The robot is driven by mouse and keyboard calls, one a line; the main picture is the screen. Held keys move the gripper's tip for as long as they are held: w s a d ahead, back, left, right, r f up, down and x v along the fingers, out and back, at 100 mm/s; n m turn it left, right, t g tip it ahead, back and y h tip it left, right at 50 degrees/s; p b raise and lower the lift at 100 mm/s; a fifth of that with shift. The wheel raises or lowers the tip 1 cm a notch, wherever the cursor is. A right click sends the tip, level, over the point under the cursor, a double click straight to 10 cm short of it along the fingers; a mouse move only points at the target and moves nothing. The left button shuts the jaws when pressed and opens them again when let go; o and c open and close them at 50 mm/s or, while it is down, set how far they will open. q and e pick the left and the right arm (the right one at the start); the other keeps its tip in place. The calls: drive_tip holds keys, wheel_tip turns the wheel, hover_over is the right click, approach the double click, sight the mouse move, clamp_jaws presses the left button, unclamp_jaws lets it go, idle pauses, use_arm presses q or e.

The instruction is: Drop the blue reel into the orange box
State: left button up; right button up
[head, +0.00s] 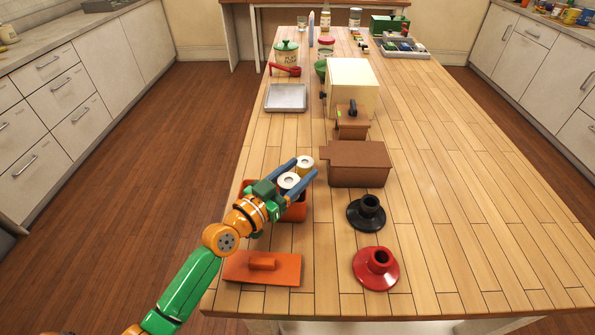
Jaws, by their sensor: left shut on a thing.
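My left gripper (305,167) is shut on a reel, with its two blue fingers pointing away from me over the table. Two pale round reel faces show between the fingers: one reel (304,163) with a yellowish side near the fingertips, and another reel (289,181) closer to the palm. The fingers hide most of their sides, so I cannot make out a blue reel for certain, nor which one is gripped. The open orange box (297,213) stands beneath the gripper and is partly hidden by it. My right gripper is out of view.
An orange lid (262,267) lies in front of the box. A red flanged piece (376,268) and a black one (366,213) stand to the right. A brown box (358,165) and a grey tray (286,97) are farther back. The table's right side is clear.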

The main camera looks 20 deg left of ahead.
use_arm(q)
drive_tip(key=shift+r, duration=0.1)
drive_tip(key=o, duration=1.4)
drive_tip(key=shift+o, duration=0.2)
drive_tip(key=r+p, duration=0.1)
drive_tip(key=r, duration=0.1)
drive_tip(key=s+r+p, duration=0.1)
drive_tip(key=r, duration=0.1)
drive_tip(key=s+r+p, duration=0.1)
drive_tip(key=r, duration=0.1)
drive_tip(key=shift+d+r+p, duration=0.1)
drive_tip(key=shift+d+p, duration=0.15)
drive_tip(key=shift+p, duration=0.05)
drive_tip(key=s+d+r+p, duration=0.3)
drive_tip(key=s+r+p, duration=0.3)
drive_tip(key=s, duration=0.5)
drive_tip(key=shift+s+r, duration=0.3)
drive_tip(key=shift+r, duration=0.05)
